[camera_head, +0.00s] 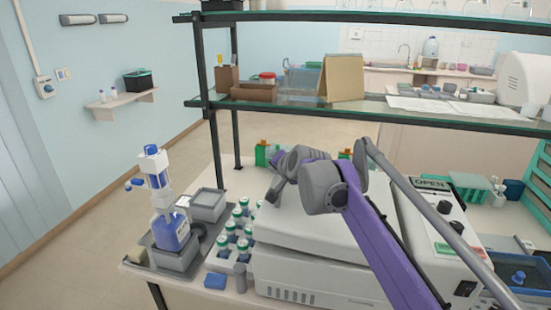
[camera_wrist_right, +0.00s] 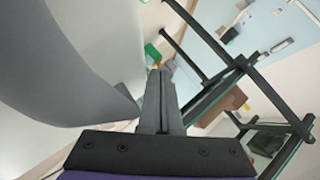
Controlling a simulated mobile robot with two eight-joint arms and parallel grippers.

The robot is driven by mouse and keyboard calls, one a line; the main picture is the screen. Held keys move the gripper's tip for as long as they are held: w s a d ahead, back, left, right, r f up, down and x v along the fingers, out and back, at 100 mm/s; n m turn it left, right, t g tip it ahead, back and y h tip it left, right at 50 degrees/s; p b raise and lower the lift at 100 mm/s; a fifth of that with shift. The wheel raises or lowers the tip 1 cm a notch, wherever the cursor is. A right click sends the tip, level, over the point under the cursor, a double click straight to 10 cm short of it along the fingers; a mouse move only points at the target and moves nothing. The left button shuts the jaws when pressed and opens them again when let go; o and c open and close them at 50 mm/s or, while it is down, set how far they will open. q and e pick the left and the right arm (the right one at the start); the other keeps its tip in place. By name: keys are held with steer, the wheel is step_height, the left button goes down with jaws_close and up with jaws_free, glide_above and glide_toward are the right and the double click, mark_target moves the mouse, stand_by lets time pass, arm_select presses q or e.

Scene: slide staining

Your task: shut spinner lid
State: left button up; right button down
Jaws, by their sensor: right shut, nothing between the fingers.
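In the right wrist view, the shut fingers (camera_wrist_right: 162,85) lie beside a large pale curved surface (camera_wrist_right: 60,65), apparently the lid; contact cannot be told. My purple right arm hides part of the lid. My left gripper is not in view.
Several green-capped bottles (camera_head: 231,229) stand left of the spinner, beside a blue dispenser bottle (camera_head: 170,228) on a grey tray. A glass shelf (camera_head: 400,113) on black posts spans above and behind the spinner. A green rack (camera_head: 471,187) stands at right.

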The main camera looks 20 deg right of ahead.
mark_target(275, 180)
step_height(275, 180, down, 3)
steer(key=shift+w+r+b, duration=0.1)
steer(key=shift+b, duration=0.3)
steer(key=shift+a+f, duration=0.15)
steer(key=shift+f, duration=0.2)
